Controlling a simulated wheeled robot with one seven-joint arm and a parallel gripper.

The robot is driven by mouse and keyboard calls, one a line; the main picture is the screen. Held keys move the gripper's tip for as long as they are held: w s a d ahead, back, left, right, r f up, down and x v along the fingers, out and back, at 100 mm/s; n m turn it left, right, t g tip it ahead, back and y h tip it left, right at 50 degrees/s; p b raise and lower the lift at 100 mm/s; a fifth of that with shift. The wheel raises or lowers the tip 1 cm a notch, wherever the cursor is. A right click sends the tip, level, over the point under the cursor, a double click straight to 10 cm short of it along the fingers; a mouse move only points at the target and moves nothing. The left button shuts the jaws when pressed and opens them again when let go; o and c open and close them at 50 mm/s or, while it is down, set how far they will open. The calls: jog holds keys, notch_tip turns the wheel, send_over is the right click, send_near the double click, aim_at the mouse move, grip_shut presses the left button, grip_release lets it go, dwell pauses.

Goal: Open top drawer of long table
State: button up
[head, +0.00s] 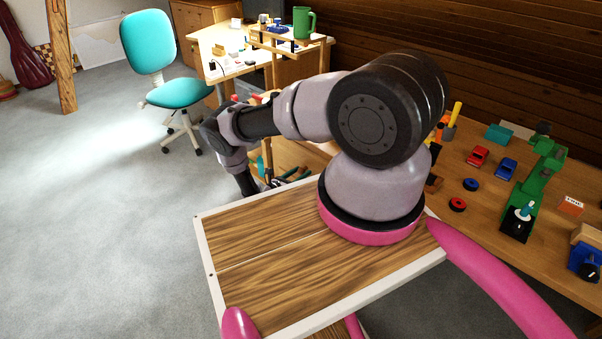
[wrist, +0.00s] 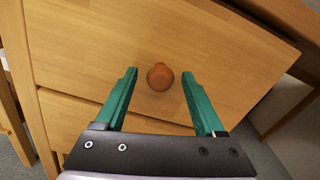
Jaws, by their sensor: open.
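The long table (head: 480,220) runs along the wall on the right in the head view. A second drawer front (wrist: 65,115) lies below, across a thin seam. My gripper (wrist: 159,73) is open, with one green finger on each side of the knob. Gaps show between the fingers and the knob, and I cannot tell its depth relative to the fingertips. My arm hides most of the drawer area in the head view.
Toy cars, including a red one (head: 477,156), and a green tool stand (head: 537,190) are on the long table. A teal chair (head: 161,75) stands near a back desk (head: 225,45). Grey floor (head: 100,220) is clear on the left.

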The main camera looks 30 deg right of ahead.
jog(key=shift+w+d, duration=0.1)
jog(key=shift+d, duration=0.3)
grip_shut()
dwell(1.2)
